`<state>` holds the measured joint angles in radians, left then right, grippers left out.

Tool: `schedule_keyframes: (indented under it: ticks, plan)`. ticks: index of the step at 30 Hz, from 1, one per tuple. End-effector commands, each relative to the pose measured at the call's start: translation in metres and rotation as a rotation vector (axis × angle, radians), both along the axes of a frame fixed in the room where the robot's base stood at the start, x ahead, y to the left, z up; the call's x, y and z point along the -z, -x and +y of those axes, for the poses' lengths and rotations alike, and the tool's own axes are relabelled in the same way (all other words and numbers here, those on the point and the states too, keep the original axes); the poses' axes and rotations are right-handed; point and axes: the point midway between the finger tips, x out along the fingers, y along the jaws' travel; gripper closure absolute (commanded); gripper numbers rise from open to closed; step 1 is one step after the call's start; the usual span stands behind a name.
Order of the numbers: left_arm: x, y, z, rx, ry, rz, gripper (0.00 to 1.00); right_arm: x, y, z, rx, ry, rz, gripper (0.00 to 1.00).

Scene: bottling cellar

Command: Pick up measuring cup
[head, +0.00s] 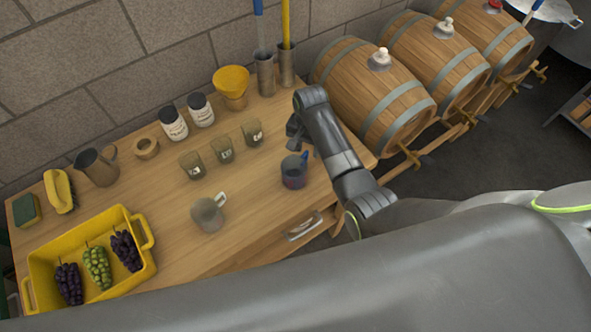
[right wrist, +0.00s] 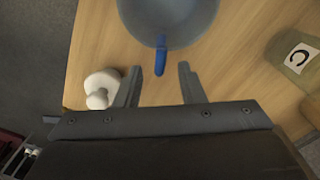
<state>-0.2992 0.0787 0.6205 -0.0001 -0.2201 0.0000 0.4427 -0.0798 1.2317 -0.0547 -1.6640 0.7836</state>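A see-through cup with a blue handle (head: 293,173), dark reddish at its base, stands upright on the wooden table near the front right. In the right wrist view the cup (right wrist: 172,15) is cut off at the top, its blue handle pointing toward my gripper. My right gripper (right wrist: 160,85) is open and empty, with the handle's end just ahead of and between its fingertips, not touching. In the head view the right gripper (head: 297,135) is over the table behind the cup, partly hidden by its own arm. A second clear cup with a pale handle (head: 207,215) stands to the left. My left gripper is out of view.
Small labelled glasses (head: 222,151) stand behind the cups; one marked C (right wrist: 299,57) is near in the right wrist view. A yellow crate (head: 143,262) of grapes is front left. Barrels (head: 372,88) stand to the right. A white rounded object (right wrist: 103,88) is beside a finger.

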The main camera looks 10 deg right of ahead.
Motion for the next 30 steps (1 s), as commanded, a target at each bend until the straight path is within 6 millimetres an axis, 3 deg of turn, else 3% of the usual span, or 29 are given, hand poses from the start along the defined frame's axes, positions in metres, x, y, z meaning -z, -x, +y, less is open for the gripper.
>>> schedule_keyframes:
  ticks: [10, 21, 30]
  plan:
    - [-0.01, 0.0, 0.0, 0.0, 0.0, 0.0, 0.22, 0.039, 0.004, 0.003, 0.0, 0.0, 0.003, 0.64]
    - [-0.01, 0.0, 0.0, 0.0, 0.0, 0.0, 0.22, 0.046, 0.004, 0.003, 0.0, 0.0, 0.0, 0.64]
    - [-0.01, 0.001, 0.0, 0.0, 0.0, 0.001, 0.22, 0.045, 0.004, 0.003, 0.0, -0.001, 0.001, 1.0]
